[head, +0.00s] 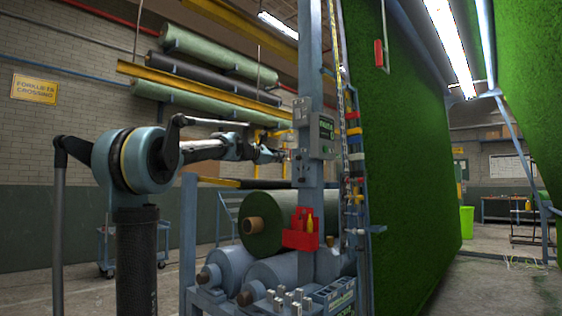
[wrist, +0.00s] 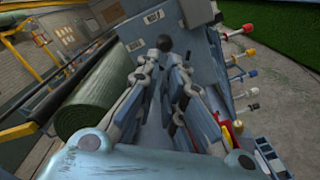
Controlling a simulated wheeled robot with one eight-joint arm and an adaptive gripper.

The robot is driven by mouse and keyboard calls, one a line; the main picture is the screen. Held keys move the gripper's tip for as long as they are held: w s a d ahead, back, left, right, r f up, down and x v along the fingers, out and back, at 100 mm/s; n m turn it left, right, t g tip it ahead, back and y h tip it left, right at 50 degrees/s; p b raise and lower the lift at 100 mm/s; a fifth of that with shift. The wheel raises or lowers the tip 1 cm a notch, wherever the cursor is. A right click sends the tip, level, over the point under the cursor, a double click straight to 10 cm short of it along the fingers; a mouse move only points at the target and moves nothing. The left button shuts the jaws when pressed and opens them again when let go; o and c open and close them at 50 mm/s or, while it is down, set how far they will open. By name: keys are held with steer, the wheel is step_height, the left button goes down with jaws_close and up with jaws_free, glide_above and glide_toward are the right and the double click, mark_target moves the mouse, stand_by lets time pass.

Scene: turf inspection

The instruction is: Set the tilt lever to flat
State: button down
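A black ball knob (wrist: 165,43), which looks like the tilt lever's end, shows in the wrist view in front of a grey-blue panel (wrist: 195,55). My gripper (wrist: 166,58) is open, its two fingertips apart just short of the knob and on either side of it. I cannot tell whether they touch it. In the head view my gripper (head: 283,155) is small, beside the upright post (head: 310,85) with a grey control box (head: 322,137). The lever is too small to make out there, and its setting is not readable.
Turf rolls (head: 262,222) lie on a rack below the post. A red holder (head: 301,230) hangs low on the post. Colored knobs (wrist: 240,75) stick out right of the panel. A tall green turf sheet (head: 420,150) stands at right.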

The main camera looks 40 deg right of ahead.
steer(key=w+m+g, duration=0.4)
steer(key=w+m, duration=0.5)
steer(key=m, duration=0.2)
steer(key=s+d+m, duration=0.1)
steer(key=s+d, duration=0.3)
steer(key=d, duration=0.5)
steer(key=shift+s+m, duration=0.25)
steer(key=shift+m, duration=0.05)
steer(key=shift+s+r+m, duration=0.1)
steer(key=shift+s+m, duration=0.3)
